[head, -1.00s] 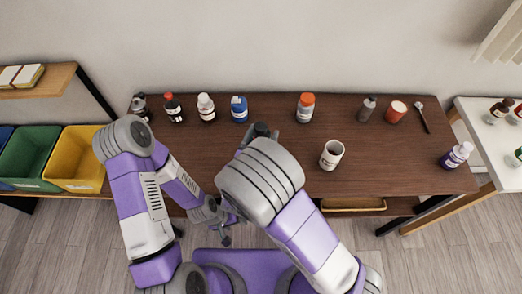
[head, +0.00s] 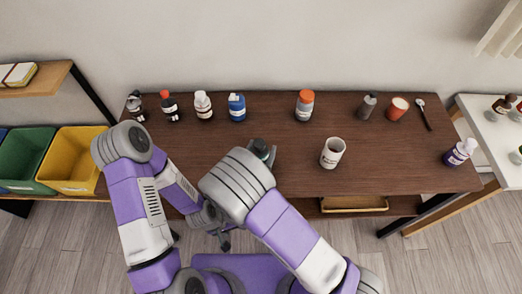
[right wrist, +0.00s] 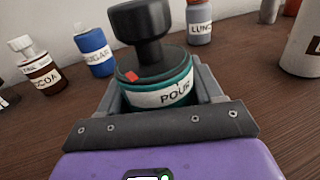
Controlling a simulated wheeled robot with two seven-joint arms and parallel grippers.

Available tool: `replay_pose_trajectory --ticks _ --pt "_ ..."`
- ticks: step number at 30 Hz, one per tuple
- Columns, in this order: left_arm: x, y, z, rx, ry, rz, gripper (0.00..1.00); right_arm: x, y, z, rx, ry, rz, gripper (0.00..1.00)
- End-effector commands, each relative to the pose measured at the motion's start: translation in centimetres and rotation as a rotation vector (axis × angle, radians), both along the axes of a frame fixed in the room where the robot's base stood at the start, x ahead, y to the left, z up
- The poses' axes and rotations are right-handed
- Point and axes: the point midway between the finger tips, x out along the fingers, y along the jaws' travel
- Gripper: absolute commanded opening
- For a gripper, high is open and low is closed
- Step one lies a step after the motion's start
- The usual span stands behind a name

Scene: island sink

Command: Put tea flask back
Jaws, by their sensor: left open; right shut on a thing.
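In the head view the flask's dark top (head: 262,147) shows just past my right wrist, over the near middle of the table; the rest is hidden by the arm. I cannot tell whether its base touches the table. No label reading "tea" is legible. My left gripper (head: 222,240) is open and empty, low in front of the table's near edge.
The brown table (head: 400,165) carries a back row of bottles, including a blue one (head: 237,107) and an orange-capped one (head: 304,105). The table's middle left is clear.

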Motion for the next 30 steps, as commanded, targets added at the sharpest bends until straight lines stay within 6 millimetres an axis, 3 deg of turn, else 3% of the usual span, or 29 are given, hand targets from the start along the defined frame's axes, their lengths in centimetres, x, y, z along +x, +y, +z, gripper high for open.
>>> replay_pose_trajectory --ticks 1,2,6,18,30 --pt "0.0 0.0 -0.3 0.000 0.000 0.000 0.62 0.0 0.0 -0.3 0.000 -0.001 0.000 0.30" --pt "0.0 0.0 -0.2 0.000 0.000 0.000 0.62 0.0 0.0 -0.3 0.000 0.000 0.000 0.68" --pt "0.0 0.0 -0.2 0.000 0.000 0.000 0.62 0.0 0.0 -0.2 0.000 0.000 0.000 0.90" --pt "0.0 0.0 0.3 0.000 0.000 0.000 0.62 -0.2 0.1 0.3 0.000 0.001 0.001 0.91" --pt "0.0 0.0 -0.1 0.000 0.000 0.000 0.62 -7.9 2.7 0.1 -0.002 0.001 0.005 0.91"
